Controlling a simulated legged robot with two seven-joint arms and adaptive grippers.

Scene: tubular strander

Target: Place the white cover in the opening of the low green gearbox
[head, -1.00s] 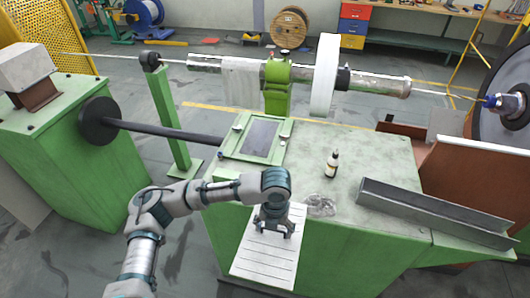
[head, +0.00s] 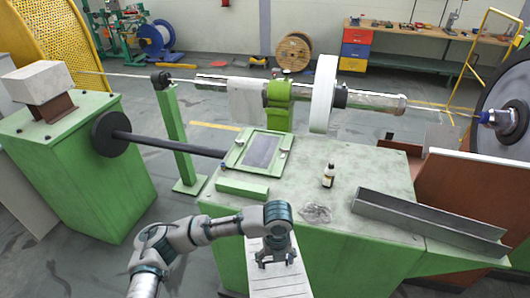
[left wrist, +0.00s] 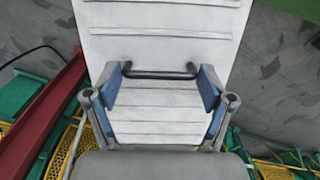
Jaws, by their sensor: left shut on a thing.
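The white cover (head: 282,284) is a pale slatted panel in front of the near edge of the low green gearbox (head: 325,200). In the left wrist view, the white cover (left wrist: 160,18) has a dark bar handle between my fingers. My left gripper (head: 276,262) is shut on this handle; it also shows in the left wrist view (left wrist: 162,78). The gearbox opening (head: 262,150) is a dark rectangle in a green frame on the top, beyond the gripper. The cover's lower end is cut off in the head view. My right gripper is not in view.
A green bar (head: 242,188) lies on the gearbox top near the frame. A small bottle (head: 328,176), a crumpled clear item (head: 316,214) and a grey metal channel (head: 430,222) stand to the right. A dark shaft (head: 170,144) meets the gearbox at left.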

